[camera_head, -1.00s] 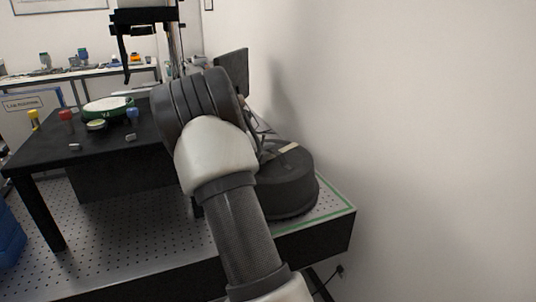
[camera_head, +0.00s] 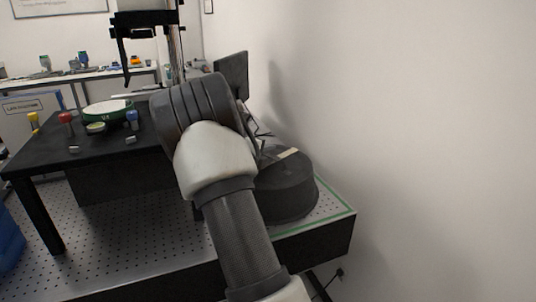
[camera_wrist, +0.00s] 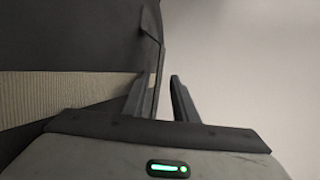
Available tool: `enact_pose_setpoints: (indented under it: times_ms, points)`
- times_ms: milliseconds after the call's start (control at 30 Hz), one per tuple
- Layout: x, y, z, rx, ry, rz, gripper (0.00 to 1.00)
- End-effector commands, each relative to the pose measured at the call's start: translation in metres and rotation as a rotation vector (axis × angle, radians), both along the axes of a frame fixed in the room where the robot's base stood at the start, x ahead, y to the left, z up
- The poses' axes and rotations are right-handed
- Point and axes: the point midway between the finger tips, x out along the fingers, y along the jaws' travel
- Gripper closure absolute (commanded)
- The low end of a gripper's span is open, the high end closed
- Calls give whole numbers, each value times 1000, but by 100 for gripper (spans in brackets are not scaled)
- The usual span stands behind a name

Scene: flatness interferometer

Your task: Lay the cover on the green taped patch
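The cover (camera_head: 288,190) is a dark, round, drum-like thing with a pale strap across its top. It is at the right end of the perforated table, over the patch edged with green tape (camera_head: 335,218); only the tape's front and right edges show. Whether its underside touches the table is hard to tell. In the wrist view, the dark cover (camera_wrist: 70,35) and its ribbed beige strap (camera_wrist: 65,90) fill the left side. My gripper (camera_wrist: 161,80) has its fingers slightly apart at the cover's edge, with wall visible between. My arm hides the gripper in the head view.
A black raised table (camera_head: 60,160) on the left holds a green-rimmed round piece (camera_head: 106,110) and small coloured items. A monitor (camera_head: 231,75) stands behind my arm. The white wall (camera_head: 430,150) is close on the right.

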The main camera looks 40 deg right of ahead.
Motion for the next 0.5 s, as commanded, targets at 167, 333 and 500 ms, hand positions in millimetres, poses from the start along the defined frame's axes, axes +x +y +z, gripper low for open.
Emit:
enact_pose_setpoints:
  times_ms: [167, 333, 500]
  points:
    - [-11, 26, 7, 5, 2, 5, 72]
    - [-28, 58, 20, 4, 0, 5, 72]
    - [-42, 84, 30, 2, 0, 3, 72]
